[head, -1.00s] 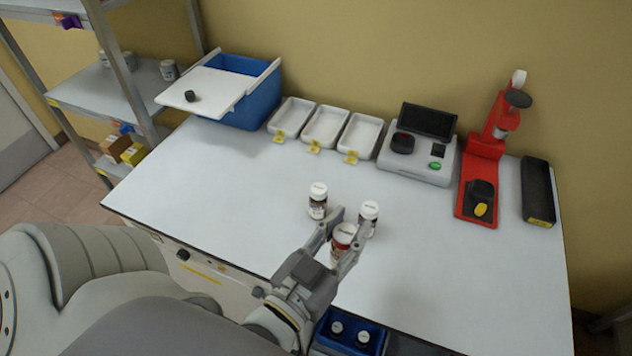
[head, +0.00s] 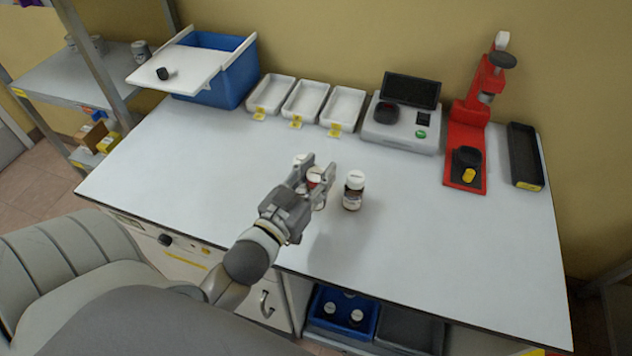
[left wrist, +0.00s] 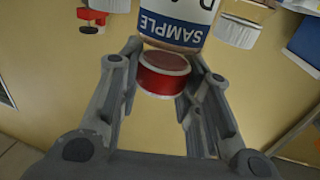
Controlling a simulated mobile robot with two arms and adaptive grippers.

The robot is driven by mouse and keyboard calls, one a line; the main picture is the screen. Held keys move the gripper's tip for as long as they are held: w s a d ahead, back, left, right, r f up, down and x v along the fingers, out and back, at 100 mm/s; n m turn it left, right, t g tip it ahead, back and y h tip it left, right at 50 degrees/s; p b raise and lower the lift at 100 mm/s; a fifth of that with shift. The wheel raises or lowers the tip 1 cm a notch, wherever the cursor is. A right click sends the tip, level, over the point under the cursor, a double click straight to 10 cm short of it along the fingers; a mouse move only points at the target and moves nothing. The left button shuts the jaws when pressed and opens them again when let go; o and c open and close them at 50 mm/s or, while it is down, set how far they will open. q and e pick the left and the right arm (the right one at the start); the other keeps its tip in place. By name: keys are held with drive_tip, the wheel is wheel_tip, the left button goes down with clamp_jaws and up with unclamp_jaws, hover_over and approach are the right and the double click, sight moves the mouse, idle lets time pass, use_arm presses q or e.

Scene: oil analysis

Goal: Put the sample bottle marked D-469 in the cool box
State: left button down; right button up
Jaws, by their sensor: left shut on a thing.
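My left gripper (head: 320,168) is shut on a sample bottle with a red band (head: 314,178), over the front middle of the table. In the left wrist view this bottle (left wrist: 172,25) appears upside down between the fingers. Its label reads SAMPLE, with "D-" in view and the rest of the number cut off. A second white-capped bottle (head: 354,192) stands just right of the gripper. A third white cap (head: 300,160) shows partly hidden behind the fingers. The blue cool box (head: 236,80) stands at the back left, its white lid (head: 165,72) off to one side, leaving an opening. My right gripper is out of view.
Three white trays (head: 270,95) with yellow tags line the back. Right of them are a grey instrument (head: 405,135), a red press (head: 466,150) and a black tray (head: 525,155). A blue crate (head: 325,318) holds bottles below the table. The table between gripper and cool box is clear.

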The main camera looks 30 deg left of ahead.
use_arm(q)
drive_tip(key=shift+w+f, duration=0.1)
drive_tip(key=shift+f, duration=1.65)
drive_tip(key=shift+a, duration=0.1)
drive_tip(key=shift+f, duration=0.15)
drive_tip(key=c, duration=1)
unclamp_jaws()
drive_tip(key=shift+c, duration=0.2)
